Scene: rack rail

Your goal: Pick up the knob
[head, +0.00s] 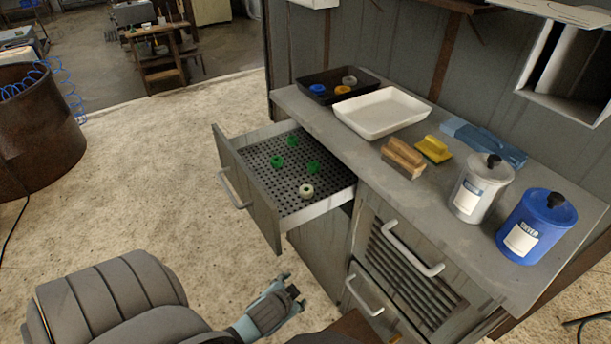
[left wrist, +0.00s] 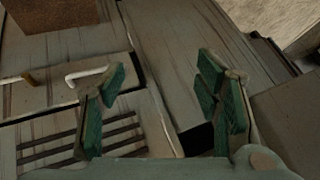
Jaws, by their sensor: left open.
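The open drawer (head: 256,205) has a perforated floor. In it lie several small round pieces that look like knobs: green ones (head: 292,141) and a cream one (head: 307,191) near its front right. A black tray (head: 323,98) on the counter holds a blue (head: 318,89), an orange (head: 342,89) and a grey round piece (head: 349,80). Which one is the task's knob, I cannot tell. My left gripper (head: 290,290) is low, in front of the cabinet and below the drawer. In the left wrist view its green fingers (left wrist: 165,100) are wide apart and empty. My right gripper is not seen.
Cabinet handles (head: 413,250) stick out. Floor left of the drawer is clear.

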